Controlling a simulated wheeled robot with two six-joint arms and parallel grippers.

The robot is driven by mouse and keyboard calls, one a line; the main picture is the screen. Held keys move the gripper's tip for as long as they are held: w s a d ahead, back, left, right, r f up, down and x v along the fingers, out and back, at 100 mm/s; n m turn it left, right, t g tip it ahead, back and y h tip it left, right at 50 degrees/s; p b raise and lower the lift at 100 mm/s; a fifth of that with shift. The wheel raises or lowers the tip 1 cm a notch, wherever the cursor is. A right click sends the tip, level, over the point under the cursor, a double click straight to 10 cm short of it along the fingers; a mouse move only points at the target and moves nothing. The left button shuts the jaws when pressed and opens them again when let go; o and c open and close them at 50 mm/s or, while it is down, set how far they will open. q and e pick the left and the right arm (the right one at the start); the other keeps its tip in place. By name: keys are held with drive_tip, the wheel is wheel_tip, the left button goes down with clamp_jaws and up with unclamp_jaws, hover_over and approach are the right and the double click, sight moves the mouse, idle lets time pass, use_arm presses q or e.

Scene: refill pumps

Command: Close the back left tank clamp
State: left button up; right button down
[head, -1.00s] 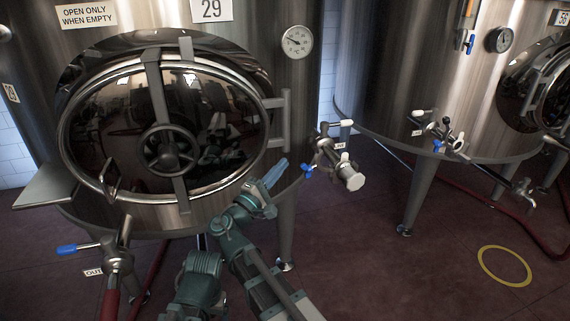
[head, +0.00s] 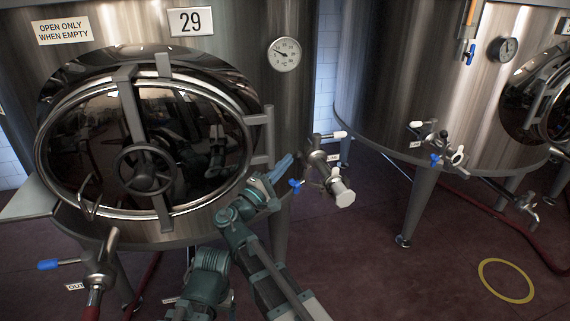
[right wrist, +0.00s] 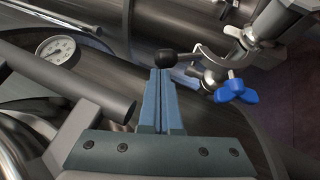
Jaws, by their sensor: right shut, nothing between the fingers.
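Tank 29 (head: 300,110), a steel tank with a round hatch, stands at the left of the head view. I cannot tell whether it is the back left tank. At its lower right is a steel fitting (head: 322,168) with a blue wing nut (head: 296,184), which also shows in the right wrist view (right wrist: 235,91). My right gripper (head: 287,160) is shut and empty, just left of the fitting. In the right wrist view its blue fingertips (right wrist: 160,72) are right by a black knob (right wrist: 166,57); contact is unclear. Whether a clamp is open is unclear. My left gripper is not in view.
A second tank (head: 400,80) with a similar fitting (head: 437,142) stands at the right. A blue-handled outlet valve (head: 98,262) juts out at the lower left. A hatch bracket (head: 268,135) lies near my right arm. The floor with a yellow ring (head: 506,281) is open.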

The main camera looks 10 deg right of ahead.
drive_tip(key=d+r+m+g+y+p, duration=0.25)
drive_tip(key=d+p, duration=0.45)
drive_tip(key=p, duration=0.4)
drive_tip(key=d+r+m+g+y+p, duration=0.2)
drive_tip(key=d+r+m+y+p, duration=0.15)
drive_tip(key=d+p, duration=0.45)
drive_tip(key=d+f+m+g+y, duration=0.1)
drive_tip(key=d+f+m+y, duration=0.2)
drive_tip(key=d+f+y, duration=0.7)
drive_tip(key=shift+w+d+f+g, duration=0.35)
drive_tip(key=shift+w+d, duration=0.1)
drive_tip(key=shift+d, duration=0.5)
drive_tip(key=shift+s+r+p, duration=0.1)
drive_tip(key=shift+p, duration=0.25)
